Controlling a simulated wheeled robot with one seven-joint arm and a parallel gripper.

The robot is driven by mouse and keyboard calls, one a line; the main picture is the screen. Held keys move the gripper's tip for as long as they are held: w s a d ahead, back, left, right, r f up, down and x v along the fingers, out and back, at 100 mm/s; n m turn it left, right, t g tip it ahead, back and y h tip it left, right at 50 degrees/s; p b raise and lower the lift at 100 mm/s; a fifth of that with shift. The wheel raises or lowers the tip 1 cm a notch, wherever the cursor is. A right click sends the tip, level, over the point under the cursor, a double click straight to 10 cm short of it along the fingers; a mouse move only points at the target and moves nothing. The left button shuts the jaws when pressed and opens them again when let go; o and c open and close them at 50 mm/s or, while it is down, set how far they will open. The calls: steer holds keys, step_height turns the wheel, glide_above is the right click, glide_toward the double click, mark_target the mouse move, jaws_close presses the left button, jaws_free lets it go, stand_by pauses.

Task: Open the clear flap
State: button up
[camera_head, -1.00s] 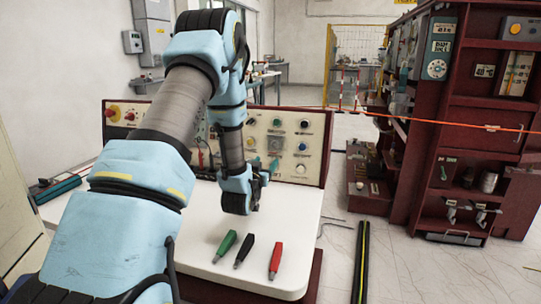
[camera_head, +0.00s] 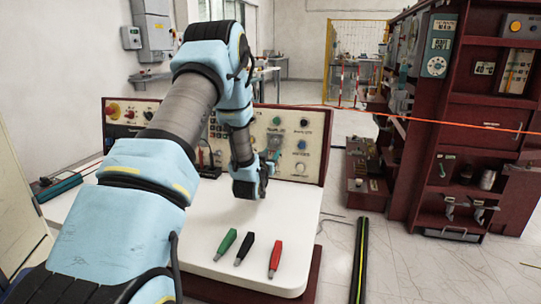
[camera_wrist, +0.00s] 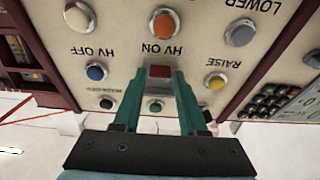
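The control panel (camera_head: 318,133) stands upright at the back of the white bench and shows upside down in the wrist view (camera_wrist: 120,50). My gripper (camera_wrist: 160,80) points at the panel, with its two teal fingers apart. A small red square part (camera_wrist: 160,71) shows between the fingertips; I cannot tell whether they touch it. In the head view my wrist partly hides the panel.
Green (camera_head: 226,244), black (camera_head: 244,249) and red (camera_head: 275,258) handled tools lie on the white bench top (camera_head: 200,215). Blue (camera_wrist: 96,71) and yellow (camera_wrist: 216,81) buttons flank my fingers. A dark red cabinet (camera_head: 420,180) stands at right.

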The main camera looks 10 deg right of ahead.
jaws_close()
steer(key=shift+r, duration=0.15)
steer(key=r+g+p, duration=0.1)
steer(key=p, duration=0.1)
steer(key=s+g+y+p, duration=0.1)
steer(key=p, duration=0.1)
steer(key=r+g+y+p, duration=0.1)
steer(key=p, duration=0.1)
steer(key=shift+s+a+r, duration=0.15)
steer(key=shift+a+r, duration=0.2)
steer(key=g+y+p, duration=0.5)
steer(key=g+p, duration=0.5)
steer(key=p, duration=0.3)
glide_toward(273, 147)
steer(key=s+f, duration=0.1)
steer(key=s, duration=0.1)
steer(key=shift+w+a+r+g+y+p, duration=0.15)
steer(key=shift+a+g+y+p, duration=0.1)
steer(key=shift+g+y+p, duration=0.45)
